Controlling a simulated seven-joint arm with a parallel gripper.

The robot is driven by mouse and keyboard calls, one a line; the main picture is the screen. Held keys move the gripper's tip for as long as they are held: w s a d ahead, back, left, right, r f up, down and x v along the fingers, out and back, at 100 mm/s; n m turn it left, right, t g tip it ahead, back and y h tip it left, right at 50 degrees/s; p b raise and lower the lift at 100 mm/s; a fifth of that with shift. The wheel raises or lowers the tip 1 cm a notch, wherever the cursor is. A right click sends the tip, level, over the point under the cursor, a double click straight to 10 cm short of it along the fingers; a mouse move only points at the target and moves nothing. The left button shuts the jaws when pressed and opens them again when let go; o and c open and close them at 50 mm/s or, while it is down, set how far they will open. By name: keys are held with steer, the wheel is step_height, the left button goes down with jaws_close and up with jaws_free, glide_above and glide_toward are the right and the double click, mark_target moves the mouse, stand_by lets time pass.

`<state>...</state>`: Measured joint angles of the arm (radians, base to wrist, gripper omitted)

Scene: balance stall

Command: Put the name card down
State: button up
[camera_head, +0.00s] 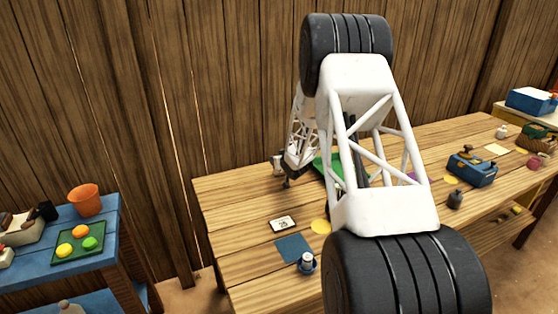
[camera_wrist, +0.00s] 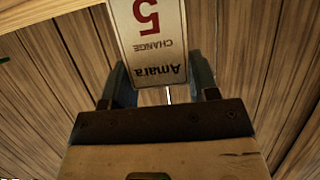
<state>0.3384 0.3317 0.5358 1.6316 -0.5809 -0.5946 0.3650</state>
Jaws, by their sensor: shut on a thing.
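The name card (camera_wrist: 157,32) is a pale card with a red 5 and the words CHANGE and Amara, upside down in the wrist view. My gripper (camera_wrist: 160,84) is shut on it, with one finger at each side of its near end. In the head view my gripper (camera_head: 287,181) is over the left back part of the wooden table (camera_head: 235,190), largely hidden by my arm. I cannot tell how high the card is above the table.
A blue box (camera_head: 472,169) stands to the right. The table's left end is mostly bare.

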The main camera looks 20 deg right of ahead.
steer(key=shift+f, duration=0.1)
steer(key=o, duration=1.1)
steer(key=shift+o, duration=0.2)
steer(key=shift+v, duration=1.3)
steer(key=v, duration=0.9)
steer(key=shift+s+r, duration=0.15)
steer(key=shift+r, duration=0.15)
